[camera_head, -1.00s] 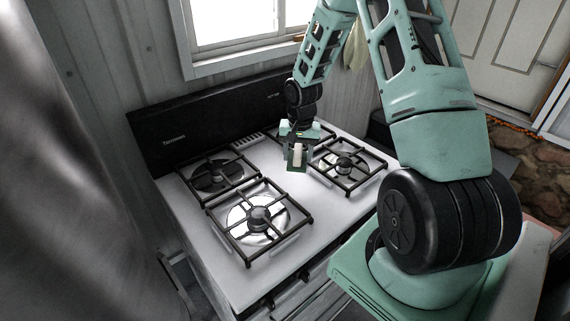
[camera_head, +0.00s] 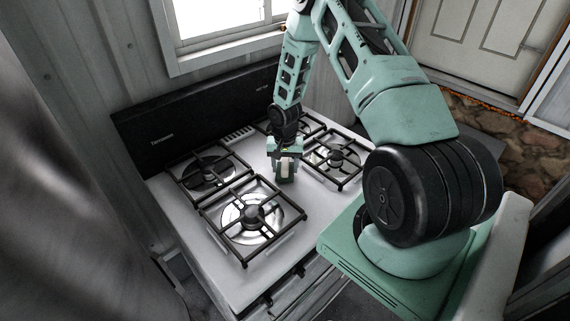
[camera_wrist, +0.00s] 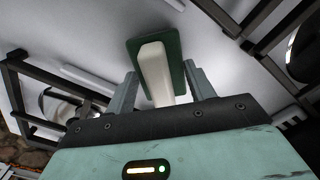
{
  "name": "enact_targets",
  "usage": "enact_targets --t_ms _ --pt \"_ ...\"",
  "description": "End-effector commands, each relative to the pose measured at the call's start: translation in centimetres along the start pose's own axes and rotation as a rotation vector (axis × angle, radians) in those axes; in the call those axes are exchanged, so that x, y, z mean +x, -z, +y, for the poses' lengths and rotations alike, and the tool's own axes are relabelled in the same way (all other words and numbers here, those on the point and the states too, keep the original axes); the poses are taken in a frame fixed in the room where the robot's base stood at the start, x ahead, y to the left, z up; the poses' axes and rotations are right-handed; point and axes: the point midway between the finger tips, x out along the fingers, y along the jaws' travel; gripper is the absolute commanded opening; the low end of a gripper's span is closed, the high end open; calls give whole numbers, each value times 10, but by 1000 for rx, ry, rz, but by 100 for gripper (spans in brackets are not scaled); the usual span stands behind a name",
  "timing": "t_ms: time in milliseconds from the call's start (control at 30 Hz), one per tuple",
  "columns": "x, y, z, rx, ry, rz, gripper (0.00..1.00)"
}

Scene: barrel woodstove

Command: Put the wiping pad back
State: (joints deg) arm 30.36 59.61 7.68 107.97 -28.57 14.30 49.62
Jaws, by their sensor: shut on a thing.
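The wiping pad has a cream handle and a dark green base (camera_wrist: 180,62). My gripper (camera_wrist: 160,73) is shut on its handle, with one finger on each side. In the head view my gripper (camera_head: 285,168) points down over the middle of the white stove top (camera_head: 190,222), between the left and right burners. The pad (camera_head: 287,178) shows under it, low at the stove top. I cannot tell whether the base touches the surface.
Black burner grates stand on both sides: front left (camera_head: 212,222), back left (camera_head: 183,178) and right (camera_head: 345,180). A black back panel (camera_head: 200,125) rises behind the stove. A narrow bare strip runs between the grates.

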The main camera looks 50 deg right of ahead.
Motion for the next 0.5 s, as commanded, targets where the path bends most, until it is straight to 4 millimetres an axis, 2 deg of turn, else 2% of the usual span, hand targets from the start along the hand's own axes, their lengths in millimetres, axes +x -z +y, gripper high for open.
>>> enact_targets --t_ms 433,467,500 --pt "9 0 0 -1 0 0 36" --pt "8 0 0 -1 0 0 62" --pt "8 0 0 -1 0 0 73"
